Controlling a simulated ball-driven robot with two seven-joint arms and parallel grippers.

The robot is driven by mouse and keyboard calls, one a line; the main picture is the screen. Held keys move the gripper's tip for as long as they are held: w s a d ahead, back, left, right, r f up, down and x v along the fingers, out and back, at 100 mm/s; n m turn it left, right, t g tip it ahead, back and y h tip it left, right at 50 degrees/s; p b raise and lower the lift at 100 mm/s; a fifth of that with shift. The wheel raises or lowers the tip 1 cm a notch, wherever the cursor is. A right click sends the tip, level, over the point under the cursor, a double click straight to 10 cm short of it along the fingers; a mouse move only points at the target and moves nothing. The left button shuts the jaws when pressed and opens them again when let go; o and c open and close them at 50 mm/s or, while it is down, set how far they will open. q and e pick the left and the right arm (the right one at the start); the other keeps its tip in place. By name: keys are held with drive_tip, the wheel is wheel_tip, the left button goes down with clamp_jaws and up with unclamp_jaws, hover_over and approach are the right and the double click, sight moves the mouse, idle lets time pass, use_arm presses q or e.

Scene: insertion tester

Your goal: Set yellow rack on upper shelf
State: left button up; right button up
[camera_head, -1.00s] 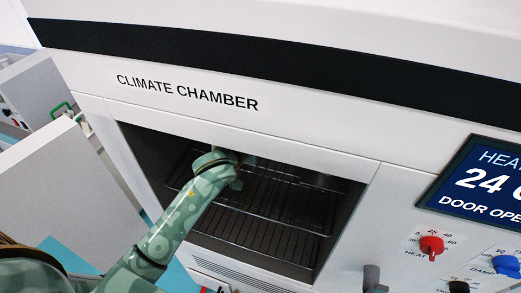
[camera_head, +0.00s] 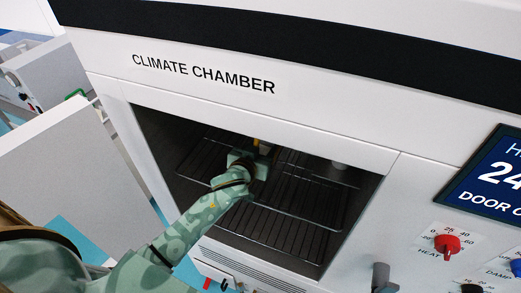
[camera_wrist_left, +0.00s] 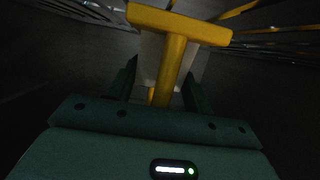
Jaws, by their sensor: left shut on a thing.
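My left gripper (camera_head: 257,158) is inside the open climate chamber, above the wire shelves. In the left wrist view my left gripper (camera_wrist_left: 160,88) is shut on the yellow rack (camera_wrist_left: 176,24), around an upright yellow bar under a wider crosspiece. A pale part shows behind the bar. In the head view only a small bit of the yellow rack (camera_head: 256,143) shows past the gripper; the rest is hidden. The upper shelf (camera_head: 305,198) is a wire grid across the chamber. Whether the rack touches it I cannot tell. My right gripper is not in view.
The chamber's open door (camera_head: 60,185) stands at the left. A lower wire shelf (camera_head: 275,232) lies under the upper one. A pale round object (camera_head: 339,165) is at the chamber's back right. The top frame (camera_head: 270,130) of the opening sits just above the gripper.

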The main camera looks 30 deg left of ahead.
use_arm(q)
drive_tip(key=o, duration=1.2)
drive_tip(key=v, duration=1.2)
drive_tip(key=shift+r+p, duration=0.15)
drive_tip(key=shift+p, duration=0.15)
